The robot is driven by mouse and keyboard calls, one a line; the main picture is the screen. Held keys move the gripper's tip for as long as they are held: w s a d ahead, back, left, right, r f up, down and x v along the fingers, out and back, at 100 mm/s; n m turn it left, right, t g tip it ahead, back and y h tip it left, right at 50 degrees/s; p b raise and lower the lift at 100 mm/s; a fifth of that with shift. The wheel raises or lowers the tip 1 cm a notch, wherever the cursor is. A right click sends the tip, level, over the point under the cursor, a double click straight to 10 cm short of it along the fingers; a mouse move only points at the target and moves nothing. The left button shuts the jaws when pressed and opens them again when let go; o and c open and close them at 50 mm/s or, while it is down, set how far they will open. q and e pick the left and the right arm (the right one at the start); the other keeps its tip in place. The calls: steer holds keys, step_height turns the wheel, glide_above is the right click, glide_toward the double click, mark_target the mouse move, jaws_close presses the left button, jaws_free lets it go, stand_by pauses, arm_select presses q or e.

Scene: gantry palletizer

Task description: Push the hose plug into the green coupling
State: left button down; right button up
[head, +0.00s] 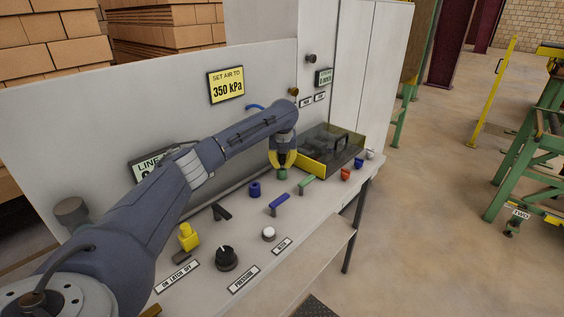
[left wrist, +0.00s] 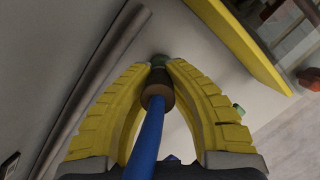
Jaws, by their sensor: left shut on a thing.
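My left gripper (head: 283,165) has yellow fingers and points down over the bench, right above the green coupling (head: 282,174). In the left wrist view the fingers (left wrist: 158,72) are shut on the brown hose plug (left wrist: 157,93), with the blue hose (left wrist: 147,142) running back from it between the fingers. The fingertips hide where plug and coupling meet, so I cannot tell how far the plug is in. My right gripper is not in view.
A clear-lidded box with a yellow front (head: 316,168) stands close right of the gripper. A black knob (head: 226,258) and yellow part (head: 188,237) are nearer the front.

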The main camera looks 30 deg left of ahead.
arm_select(q)
steer(key=shift+f, duration=0.45)
steer(key=c, duration=1.4)
jaws_free()
steer(key=shift+o, duration=0.2)
steer(key=v, duration=1.2)
